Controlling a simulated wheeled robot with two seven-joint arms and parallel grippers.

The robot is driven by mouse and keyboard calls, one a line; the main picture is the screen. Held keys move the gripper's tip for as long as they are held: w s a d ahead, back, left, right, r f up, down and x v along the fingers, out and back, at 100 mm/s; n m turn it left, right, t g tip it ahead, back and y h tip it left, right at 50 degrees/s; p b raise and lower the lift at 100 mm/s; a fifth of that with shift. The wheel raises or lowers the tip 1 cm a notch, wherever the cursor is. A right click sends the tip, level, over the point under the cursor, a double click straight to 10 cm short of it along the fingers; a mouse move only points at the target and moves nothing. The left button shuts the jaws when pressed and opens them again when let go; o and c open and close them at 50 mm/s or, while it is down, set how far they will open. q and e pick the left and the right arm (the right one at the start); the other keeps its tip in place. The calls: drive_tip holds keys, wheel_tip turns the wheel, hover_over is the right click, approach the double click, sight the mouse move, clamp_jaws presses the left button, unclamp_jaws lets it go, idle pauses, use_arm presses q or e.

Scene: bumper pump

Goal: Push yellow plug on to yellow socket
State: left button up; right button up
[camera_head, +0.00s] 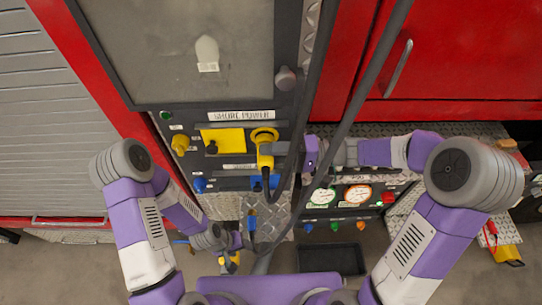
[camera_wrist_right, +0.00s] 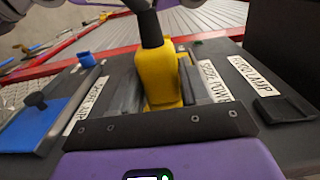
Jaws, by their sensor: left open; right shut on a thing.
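The yellow plug (camera_head: 265,158) is upright against the panel, with a black cable curving down from it. The round yellow socket (camera_head: 264,134) shows at its top in the head view. The plug overlaps the socket; I cannot tell how deeply it is seated. My right gripper (camera_head: 279,148) comes from the right and is shut on the plug. In the right wrist view the yellow plug (camera_wrist_right: 160,78) sits between the grey fingers, with its black end toward the top. My left gripper (camera_head: 230,258) is low, open and away from the plug.
A yellow flap (camera_head: 222,141) and a yellow knob (camera_head: 180,144) are left of the socket. Blue fittings (camera_head: 265,182) lie below. A blue connector (camera_head: 251,224) hangs near my left gripper. Thick dark hoses (camera_head: 346,120) cross in front of the panel. Gauges (camera_head: 357,194) are at lower right.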

drive_tip(key=shift+b, duration=0.65)
idle(0.8)
drive_tip(key=shift+w, duration=0.4)
idle(0.7)
drive_tip(key=o, duration=1.1)
drive_tip(key=shift+c, duration=0.2)
drive_tip(key=shift+d, duration=0.1)
drive_tip(key=d+b, duration=0.1)
drive_tip(key=d, duration=0.6)
drive_tip(key=s+f+m+h+b, duration=0.1)
drive_tip(key=s+f+h, duration=0.3)
drive_tip(key=f, duration=1.1)
drive_tip(key=s+f+m+h+b, duration=0.1)
drive_tip(key=s+f+h+b, duration=0.2)
drive_tip(key=f, duration=1.2)
drive_tip(key=s+f+t+h+b, duration=0.1)
drive_tip(key=s+f+h, duration=0.5)
drive_tip(key=f, duration=1)
drive_tip(key=shift+d+m+h+b, duration=0.4)
drive_tip(key=shift+d+b, duration=0.05)
drive_tip(key=shift+b, duration=0.05)
